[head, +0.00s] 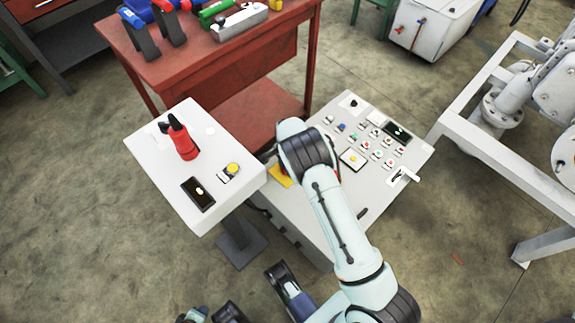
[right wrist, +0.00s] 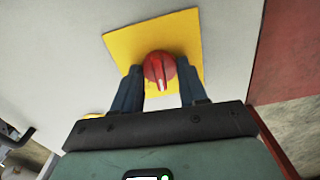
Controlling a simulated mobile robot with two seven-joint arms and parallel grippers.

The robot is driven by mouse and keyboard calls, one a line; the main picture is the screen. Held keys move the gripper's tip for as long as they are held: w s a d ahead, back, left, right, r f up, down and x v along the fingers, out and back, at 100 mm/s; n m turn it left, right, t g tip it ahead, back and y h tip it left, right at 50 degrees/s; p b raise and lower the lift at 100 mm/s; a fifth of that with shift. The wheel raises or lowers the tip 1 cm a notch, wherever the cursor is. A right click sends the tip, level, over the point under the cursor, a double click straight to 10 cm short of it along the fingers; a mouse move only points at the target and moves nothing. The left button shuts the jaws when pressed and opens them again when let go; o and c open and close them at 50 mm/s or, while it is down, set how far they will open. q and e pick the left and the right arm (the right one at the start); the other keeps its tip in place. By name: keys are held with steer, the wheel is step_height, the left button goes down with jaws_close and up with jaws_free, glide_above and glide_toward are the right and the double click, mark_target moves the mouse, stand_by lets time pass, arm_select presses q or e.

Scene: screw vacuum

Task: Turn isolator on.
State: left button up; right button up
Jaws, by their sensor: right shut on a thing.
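The isolator is a red rotary knob (right wrist: 160,69) on a square yellow plate (right wrist: 185,30) on a pale panel. In the right wrist view its ridge points roughly down the picture, towards my gripper. My right gripper (right wrist: 160,82) has one finger on each side of the knob and is shut on it. In the head view my right arm covers the knob and gripper; only a corner of the yellow plate (head: 281,177) shows beside the wrist. My left gripper does not show.
The sloped control console (head: 330,215) carries several buttons and a lever handle (head: 405,175). A white pedestal panel (head: 220,140) with a red-and-black device (head: 183,143) stands to the left. A red workbench (head: 210,50) is behind; a metal frame (head: 480,90) is right.

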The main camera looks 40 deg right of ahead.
steer(key=m, duration=0.4)
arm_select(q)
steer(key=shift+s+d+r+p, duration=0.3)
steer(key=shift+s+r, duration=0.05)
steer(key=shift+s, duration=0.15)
arm_select(e)
steer(key=shift+m, duration=1.9)
steer(key=o, duration=1)
steer(key=shift+o, duration=0.2)
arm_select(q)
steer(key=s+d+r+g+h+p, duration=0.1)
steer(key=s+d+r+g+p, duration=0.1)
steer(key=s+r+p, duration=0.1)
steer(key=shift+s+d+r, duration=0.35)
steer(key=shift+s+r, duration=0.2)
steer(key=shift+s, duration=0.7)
arm_select(e)
step_height(320, 180, up, 14)
steer(key=shift+f, duration=0.25)
